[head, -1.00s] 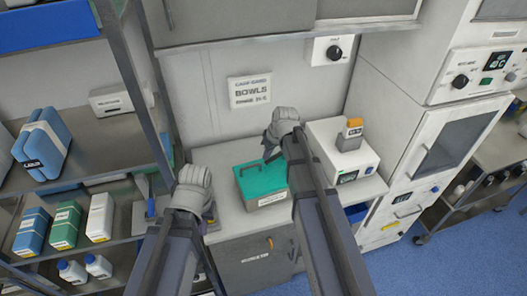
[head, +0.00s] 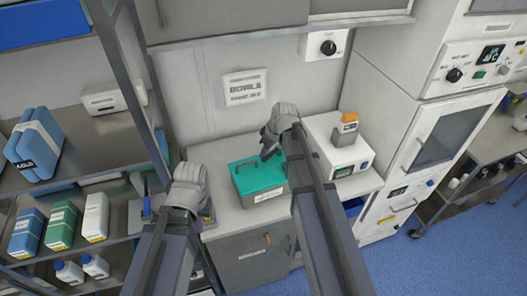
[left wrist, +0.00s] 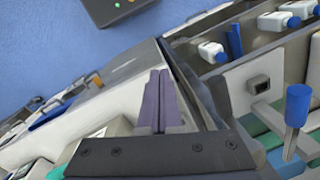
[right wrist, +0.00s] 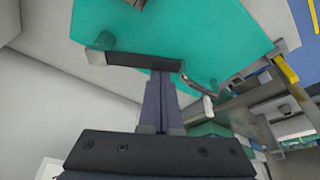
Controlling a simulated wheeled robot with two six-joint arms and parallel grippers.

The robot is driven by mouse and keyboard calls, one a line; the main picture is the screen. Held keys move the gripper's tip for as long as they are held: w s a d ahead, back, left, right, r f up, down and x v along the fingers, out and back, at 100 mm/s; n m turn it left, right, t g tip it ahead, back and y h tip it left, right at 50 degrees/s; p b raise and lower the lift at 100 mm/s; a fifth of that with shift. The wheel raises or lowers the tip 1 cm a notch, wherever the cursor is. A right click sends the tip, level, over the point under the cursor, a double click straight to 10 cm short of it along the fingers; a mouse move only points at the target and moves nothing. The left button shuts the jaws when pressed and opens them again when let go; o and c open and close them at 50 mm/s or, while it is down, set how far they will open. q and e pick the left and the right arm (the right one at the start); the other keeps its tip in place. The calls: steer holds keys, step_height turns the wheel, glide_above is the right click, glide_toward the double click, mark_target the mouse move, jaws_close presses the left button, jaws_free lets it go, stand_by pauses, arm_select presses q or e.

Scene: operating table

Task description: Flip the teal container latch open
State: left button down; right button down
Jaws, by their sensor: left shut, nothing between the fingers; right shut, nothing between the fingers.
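The teal container (head: 258,180) stands on the counter, its dark handle (head: 250,163) on the lid. My right gripper (head: 266,152) is shut and empty over the container's back right part. In the right wrist view, the shut fingers (right wrist: 158,78) point at the black handle bar (right wrist: 140,62) on the teal lid (right wrist: 190,30); I cannot tell whether they touch. A thin metal piece with a pale end (right wrist: 203,92) is right of the fingertips; I cannot tell if it is the latch. My left gripper (left wrist: 160,80) is shut and empty, left of the container.
A white device (head: 340,150) with an orange-topped item stands right of the container. Shelves with bottles (head: 60,225) stand at the left. A wall cabinet (head: 240,22) hangs above. Some counter (head: 225,220) in front of the container is bare.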

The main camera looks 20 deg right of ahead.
steer(key=s+n, duration=0.1)
steer(key=d+n, duration=0.1)
steer(key=n, duration=0.1)
steer(key=shift+s+d+g+y, duration=0.1)
steer(key=shift+s+g+y, duration=0.25)
steer(key=shift+g+y, duration=0.05)
steer(key=n, duration=0.1)
steer(key=s+d+n, duration=0.1)
steer(key=shift+d+n+g, duration=0.1)
steer(key=shift+n+g, duration=0.3)
steer(key=d+n, duration=0.1)
steer(key=n, duration=0.1)
steer(key=s+d+n+g, duration=0.1)
steer(key=n, duration=0.1)
steer(key=shift+s+d+y, duration=0.15)
steer(key=shift+d+y, duration=0.1)
steer(key=shift+y, duration=0.15)
steer(key=shift+s+d, duration=0.1)
arm_select(q)
steer(key=shift+s+d, duration=0.2)
steer(key=shift+d, duration=0.2)
arm_select(e)
steer(key=shift+w+a, duration=0.3)
steer(key=shift+w, duration=0.5)
